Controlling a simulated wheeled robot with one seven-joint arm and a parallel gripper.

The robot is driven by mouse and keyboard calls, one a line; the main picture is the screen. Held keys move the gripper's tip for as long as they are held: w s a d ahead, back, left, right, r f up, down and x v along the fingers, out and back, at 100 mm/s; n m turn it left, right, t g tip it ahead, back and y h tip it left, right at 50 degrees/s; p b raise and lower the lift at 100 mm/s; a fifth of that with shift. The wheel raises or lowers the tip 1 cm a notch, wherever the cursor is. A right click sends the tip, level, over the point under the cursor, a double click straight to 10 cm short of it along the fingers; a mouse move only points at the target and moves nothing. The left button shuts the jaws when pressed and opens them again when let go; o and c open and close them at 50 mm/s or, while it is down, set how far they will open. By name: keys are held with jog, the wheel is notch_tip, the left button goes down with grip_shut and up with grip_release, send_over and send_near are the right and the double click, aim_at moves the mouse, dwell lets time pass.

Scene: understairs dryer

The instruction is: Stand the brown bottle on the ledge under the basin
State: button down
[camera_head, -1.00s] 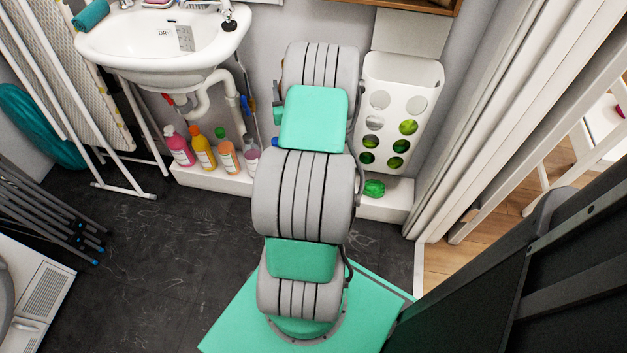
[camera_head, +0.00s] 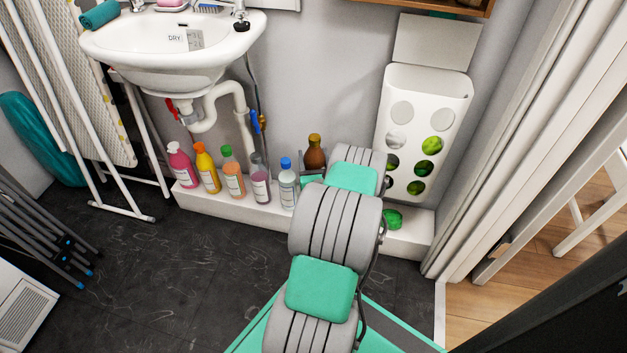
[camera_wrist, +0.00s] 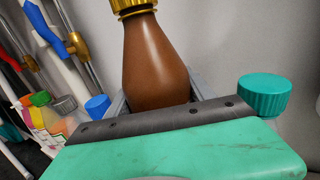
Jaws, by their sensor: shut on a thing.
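The brown bottle (camera_head: 315,156) with a gold-brown cap is upright, or nearly so, over the white ledge (camera_head: 262,212), near the wall. In the wrist view the bottle (camera_wrist: 156,62) stands between the fingers of my gripper (camera_wrist: 155,92), which is shut on it. Its lower part and base are hidden, so I cannot tell whether it touches the ledge. In the head view my arm hides most of my gripper. The white basin (camera_head: 165,70) is at the upper left, above the ledge.
Pink, yellow, orange, purple-filled and blue-capped (camera_head: 287,184) bottles line the ledge left of the brown bottle. A teal cap (camera_wrist: 263,97) is close on the right in the wrist view. A green item (camera_head: 393,219) lies right, below the white bag holder (camera_head: 425,125). Basin pipes (camera_head: 225,100) hang left.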

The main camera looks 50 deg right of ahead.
notch_tip(320, 180, down, 4)
jog(key=shift+d+f+b, duration=0.1)
jog(key=shift+b, duration=0.9)
jog(key=shift+c, duration=1.8)
grip_release()
jog(key=shift+f, duration=0.15)
